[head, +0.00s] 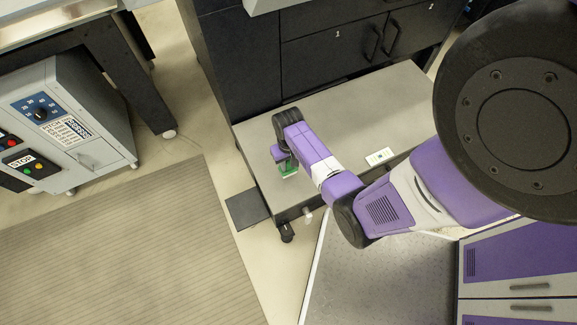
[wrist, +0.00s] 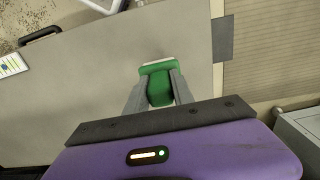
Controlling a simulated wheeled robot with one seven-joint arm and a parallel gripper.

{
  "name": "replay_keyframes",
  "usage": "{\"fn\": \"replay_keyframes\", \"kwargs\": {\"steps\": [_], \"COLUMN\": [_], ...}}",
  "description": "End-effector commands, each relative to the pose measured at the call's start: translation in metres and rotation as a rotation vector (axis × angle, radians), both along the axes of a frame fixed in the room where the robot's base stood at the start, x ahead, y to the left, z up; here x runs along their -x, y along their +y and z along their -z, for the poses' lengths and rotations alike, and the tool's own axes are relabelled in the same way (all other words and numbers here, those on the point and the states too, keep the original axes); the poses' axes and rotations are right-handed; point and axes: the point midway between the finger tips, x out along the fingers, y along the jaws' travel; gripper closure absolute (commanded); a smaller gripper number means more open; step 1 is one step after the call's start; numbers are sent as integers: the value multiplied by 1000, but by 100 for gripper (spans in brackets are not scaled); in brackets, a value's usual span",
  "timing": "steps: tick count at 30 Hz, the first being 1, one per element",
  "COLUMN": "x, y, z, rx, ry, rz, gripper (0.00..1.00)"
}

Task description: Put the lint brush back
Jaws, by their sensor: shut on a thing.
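The lint brush (wrist: 160,82) is green with a pale edge along its far end. My gripper (wrist: 158,92) is shut on it, with one finger on each side. In the head view the green brush (head: 289,171) shows just below my gripper (head: 285,162), near the left end of a low grey bench (head: 355,105). The bench top (wrist: 75,95) lies under the brush in the wrist view. I cannot tell whether the brush touches it. My arm hides part of the bench.
A small white labelled item (head: 380,156) lies on the bench. Black cabinets (head: 330,45) stand behind it. A small dark plate (head: 247,208) and a ribbed mat (head: 120,250) lie on the floor at left. A control cabinet (head: 75,120) stands far left.

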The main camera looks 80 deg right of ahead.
Motion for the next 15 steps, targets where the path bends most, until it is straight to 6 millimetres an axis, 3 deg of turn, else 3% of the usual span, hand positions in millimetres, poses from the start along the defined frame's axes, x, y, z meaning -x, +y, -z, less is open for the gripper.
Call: {"fn": "replay_keyframes", "kwargs": {"steps": [10, 15], "x": [0, 0], "y": [-1, 0], "z": [38, 43], "rx": [0, 1], "ry": [0, -1], "rz": [0, 0], "gripper": [100, 100]}}
